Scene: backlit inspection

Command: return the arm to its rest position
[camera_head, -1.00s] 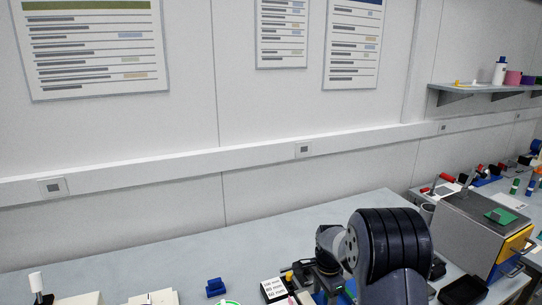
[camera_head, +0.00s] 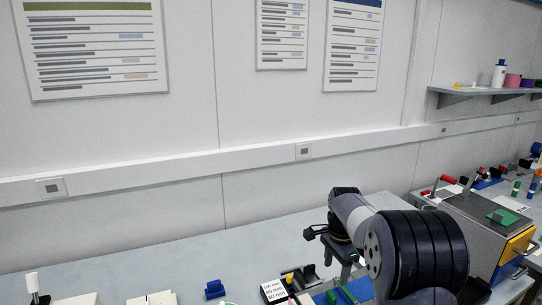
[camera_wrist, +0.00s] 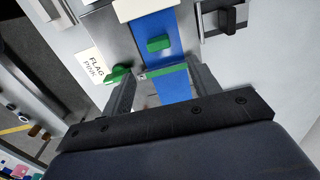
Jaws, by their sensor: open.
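My gripper (camera_head: 328,248) is above the bench in the head view, at the end of my dark arm. It is raised over the blue surface (camera_head: 362,287) with green pieces (camera_head: 347,293) on it. In the wrist view my gripper (camera_wrist: 163,92) shows two grey fingers spread apart, with nothing held between them. Beyond the fingers lie a blue strip (camera_wrist: 150,24) and a green block (camera_wrist: 158,43) on it. A second green piece (camera_wrist: 118,75) is near the left finger. My arm hides part of the bench at right.
A grey box (camera_head: 478,225) with a yellow-and-blue front stands to the right of my arm. A white label card (camera_head: 274,289) and a small blue block (camera_head: 214,289) are at the front. The bench's back middle (camera_head: 265,240) is clear, with the wall behind.

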